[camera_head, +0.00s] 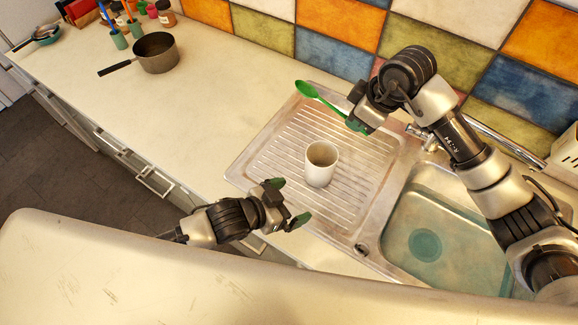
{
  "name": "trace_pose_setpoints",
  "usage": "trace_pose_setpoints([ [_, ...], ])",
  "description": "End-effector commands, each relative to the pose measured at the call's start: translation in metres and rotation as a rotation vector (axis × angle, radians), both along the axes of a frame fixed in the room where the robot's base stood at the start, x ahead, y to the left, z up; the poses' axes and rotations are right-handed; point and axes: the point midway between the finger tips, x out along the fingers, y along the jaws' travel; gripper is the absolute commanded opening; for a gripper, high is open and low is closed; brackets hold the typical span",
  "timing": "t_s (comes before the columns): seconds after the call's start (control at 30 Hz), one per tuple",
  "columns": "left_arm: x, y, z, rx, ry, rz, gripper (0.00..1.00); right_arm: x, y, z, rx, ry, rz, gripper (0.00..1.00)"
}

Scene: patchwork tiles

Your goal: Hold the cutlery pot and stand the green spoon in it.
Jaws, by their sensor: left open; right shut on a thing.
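The white cutlery pot (319,172) stands upright on the ribbed draining board (278,150); no cutlery shows in it. The green spoon (311,91) is held by my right gripper (355,122), which is shut on its handle. The spoon's bowl points to the upper left, above the back of the draining board. My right gripper is behind and to the right of the pot. My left gripper (289,204) is open and empty at the front edge of the draining board, in front of and to the left of the pot, apart from it.
The sink basin (425,240) lies right of the draining board, with a tap (428,140) behind it. A saucepan (156,54) stands on the counter at the far left, near several jars and green pots. The counter between (215,100) is clear. The tiled wall bounds the back.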

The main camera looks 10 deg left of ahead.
Motion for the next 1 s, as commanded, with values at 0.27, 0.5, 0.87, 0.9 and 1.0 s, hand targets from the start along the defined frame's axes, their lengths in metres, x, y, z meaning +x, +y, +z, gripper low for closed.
trace_pose_setpoints([
  [0.27, 0.064, 0.011, 0.030, -0.042, -0.088, 0.102, 1.00, 0.000, 0.000, 0.000, 0.000, 0.000, 0.000, 0.00],
  [0.5, 0.085, -0.002, 0.024, -0.047, -0.095, 0.111, 1.00, 0.000, 0.000, 0.000, 0.000, 0.000, 0.000, 0.00],
  [0.87, 0.132, -0.043, -0.002, -0.044, -0.095, 0.109, 1.00, 0.000, 0.000, 0.000, 0.000, 0.000, 0.000, 0.00],
  [0.9, 0.136, -0.046, -0.005, -0.044, -0.094, 0.109, 1.00, 0.000, 0.000, 0.000, 0.000, 0.000, 0.000, 0.00],
  [1.0, 0.144, -0.053, -0.009, -0.045, -0.094, 0.109, 1.00, 0.000, 0.000, 0.000, 0.000, 0.000, 0.000, 0.00],
])
